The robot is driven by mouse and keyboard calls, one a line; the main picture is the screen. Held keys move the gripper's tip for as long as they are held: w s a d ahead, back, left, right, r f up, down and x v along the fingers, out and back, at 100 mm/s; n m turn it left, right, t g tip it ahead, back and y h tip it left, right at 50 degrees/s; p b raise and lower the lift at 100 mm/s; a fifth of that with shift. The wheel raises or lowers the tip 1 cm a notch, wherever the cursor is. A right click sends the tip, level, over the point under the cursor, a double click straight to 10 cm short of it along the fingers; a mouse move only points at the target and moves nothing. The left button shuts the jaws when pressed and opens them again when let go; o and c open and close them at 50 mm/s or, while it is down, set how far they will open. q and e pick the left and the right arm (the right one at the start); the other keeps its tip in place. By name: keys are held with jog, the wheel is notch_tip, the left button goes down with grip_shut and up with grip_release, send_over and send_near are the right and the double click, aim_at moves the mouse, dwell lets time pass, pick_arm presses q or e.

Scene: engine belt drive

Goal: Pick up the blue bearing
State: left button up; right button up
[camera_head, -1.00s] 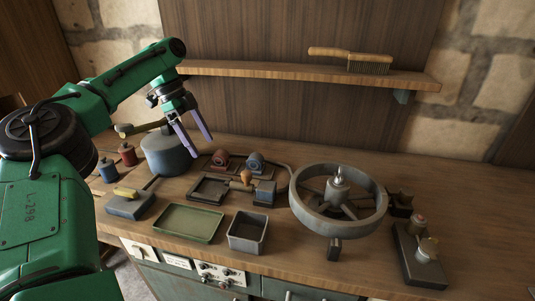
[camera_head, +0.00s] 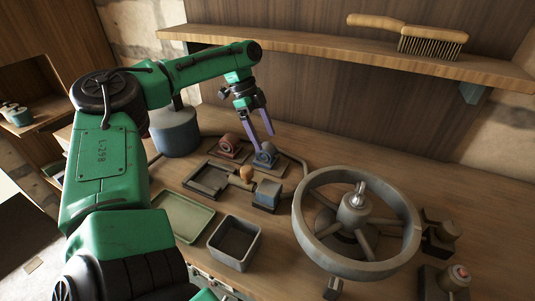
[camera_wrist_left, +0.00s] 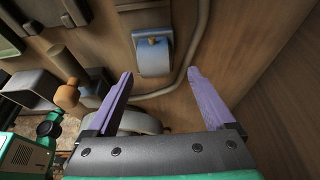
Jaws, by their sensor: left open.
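The blue bearing (camera_head: 265,159) sits on a small flat base on the workbench, right of a similar red bearing (camera_head: 229,143). My left gripper (camera_head: 263,143) is open and empty, its fingers pointing down just above and behind the blue bearing. In the left wrist view the blue bearing (camera_wrist_left: 153,58) lies beyond the gap between the two fingertips (camera_wrist_left: 159,74), apart from them. The fingers partly cover the bearing in the head view. My right gripper is not in view.
A large grey flywheel (camera_head: 303,222) stands right of the bearing. A grey open bin (camera_head: 216,240) and a green tray (camera_head: 207,226) are nearer the front. A blue-grey block (camera_head: 267,194) stands in front of the bearing. A shelf (camera_head: 340,49) with a brush runs above at the back.

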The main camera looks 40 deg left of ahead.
aim_at(266, 145)
pick_arm(q)
jog(key=x, duration=0.4)
jog(key=shift+s+p, duration=0.3)
jog(key=shift+s, duration=0.1)
jog(key=shift+w+d+f, duration=0.1)
jog(key=shift+f, duration=0.05)
grip_shut()
